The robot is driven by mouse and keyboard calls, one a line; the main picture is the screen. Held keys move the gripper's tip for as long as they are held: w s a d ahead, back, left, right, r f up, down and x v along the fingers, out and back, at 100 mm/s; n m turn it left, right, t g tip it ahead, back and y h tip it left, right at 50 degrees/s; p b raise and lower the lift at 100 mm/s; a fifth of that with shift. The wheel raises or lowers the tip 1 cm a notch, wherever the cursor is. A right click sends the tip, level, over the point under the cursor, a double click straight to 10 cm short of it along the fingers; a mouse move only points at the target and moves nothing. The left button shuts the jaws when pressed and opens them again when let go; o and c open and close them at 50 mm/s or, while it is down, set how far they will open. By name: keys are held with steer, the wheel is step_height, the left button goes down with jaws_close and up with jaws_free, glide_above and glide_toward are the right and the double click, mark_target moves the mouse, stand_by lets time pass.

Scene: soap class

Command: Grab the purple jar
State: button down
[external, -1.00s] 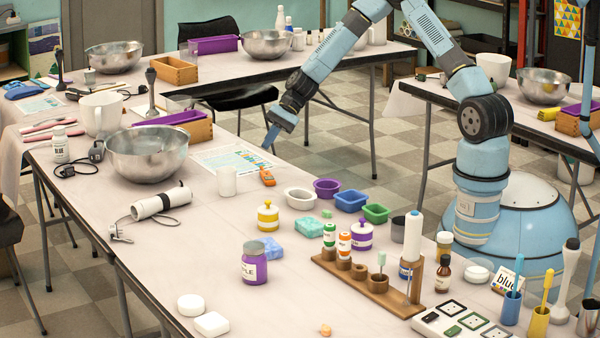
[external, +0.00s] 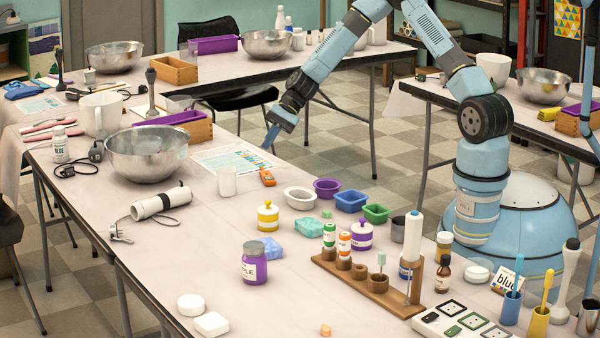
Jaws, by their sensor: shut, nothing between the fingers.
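A purple jar (external: 255,267) with a grey lid and a pale label stands upright on the near part of the table (external: 150,265). A smaller white pot with a purple band and purple lid (external: 362,236) stands to its right, behind the wooden rack. My gripper (external: 270,138) is shut and empty. It points down above the far edge of the table, well behind the purple jar and apart from it. Its fingertips are small in this view.
Blue soap pieces (external: 270,249) and a yellow-lidded pot (external: 268,216) stand close behind the jar. A wooden rack (external: 365,284) with small bottles is to the right. White soaps (external: 210,324) lie at front left. A steel bowl (external: 147,155) is further back. The table left of the jar is clear.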

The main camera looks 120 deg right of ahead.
steer(key=c, duration=1.8)
jaws_free()
steer(key=o, duration=1.5)
